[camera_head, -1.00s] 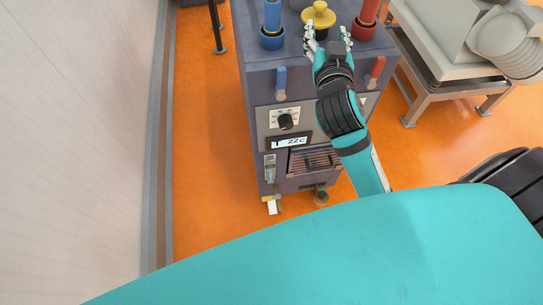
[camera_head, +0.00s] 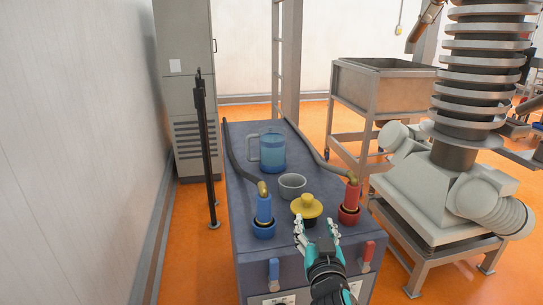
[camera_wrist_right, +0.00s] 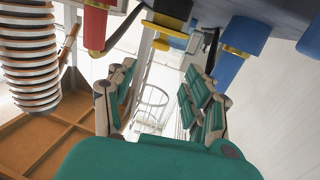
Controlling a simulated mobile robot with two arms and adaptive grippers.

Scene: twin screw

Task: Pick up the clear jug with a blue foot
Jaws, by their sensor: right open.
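The clear jug (camera_head: 272,153), blue-tinted with a handle on its left side, stands upright toward the back of the dark machine's top (camera_head: 244,190). Its foot looks blue. My right gripper (camera_head: 317,226) is open and empty at the machine's front edge, in front of the yellow knob and well short of the jug. Its two fingers also show spread apart in the right wrist view (camera_wrist_right: 160,88). My left gripper is not in view.
A grey bowl (camera_head: 292,186) and a yellow knob (camera_head: 307,206) stand between gripper and jug. A blue fitting (camera_head: 263,212) is left and a red fitting (camera_head: 351,198) right, each with a hose running back. A black stand (camera_head: 206,150) is left of the machine.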

